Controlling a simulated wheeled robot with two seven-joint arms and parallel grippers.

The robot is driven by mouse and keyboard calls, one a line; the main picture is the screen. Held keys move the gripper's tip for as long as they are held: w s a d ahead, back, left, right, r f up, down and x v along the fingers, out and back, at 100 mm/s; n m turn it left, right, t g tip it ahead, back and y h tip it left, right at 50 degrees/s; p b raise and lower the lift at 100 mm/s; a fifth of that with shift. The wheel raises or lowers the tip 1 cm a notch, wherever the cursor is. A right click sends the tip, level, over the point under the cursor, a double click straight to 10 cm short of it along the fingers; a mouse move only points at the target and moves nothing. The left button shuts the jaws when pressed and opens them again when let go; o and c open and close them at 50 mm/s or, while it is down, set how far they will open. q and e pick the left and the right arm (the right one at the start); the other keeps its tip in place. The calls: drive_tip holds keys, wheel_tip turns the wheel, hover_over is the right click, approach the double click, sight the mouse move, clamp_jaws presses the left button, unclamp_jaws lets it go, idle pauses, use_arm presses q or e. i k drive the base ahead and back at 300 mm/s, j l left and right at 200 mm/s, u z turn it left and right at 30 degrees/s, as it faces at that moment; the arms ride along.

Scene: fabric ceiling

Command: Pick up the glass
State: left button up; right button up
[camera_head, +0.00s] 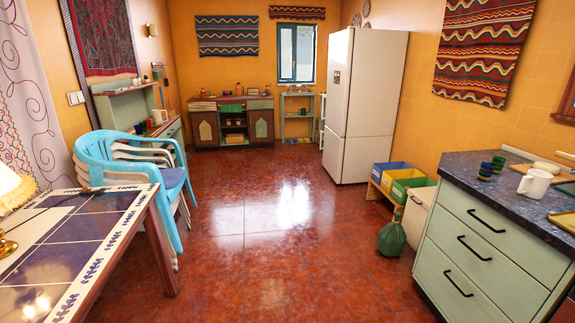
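Two small dark tumblers that look like glasses stand close together on the dark countertop at the right. I cannot tell which tumbler the task's glass is. Neither of my grippers is in view.
The dark countertop (462,170) tops a pale green drawer cabinet (478,250). A green bag (391,238) and colored bins (407,185) sit left of it. A tiled table (75,235) and stacked blue chairs (125,160) stand at left. The red floor (270,230) between is clear.

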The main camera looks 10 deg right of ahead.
sight(486, 169)
drive_tip(key=i+z, duration=0.15)
drive_tip(key=i, duration=0.35)
drive_tip(key=i+z, duration=0.15)
drive_tip(key=i, duration=0.35)
drive_tip(key=i+j+z, duration=0.15)
drive_tip(key=i, duration=0.3)
drive_tip(key=i+j+z, duration=0.15)
drive_tip(key=i, duration=0.35)
drive_tip(key=i+j+z, duration=0.15)
drive_tip(key=i, duration=0.3)
drive_tip(key=j, duration=0.1)
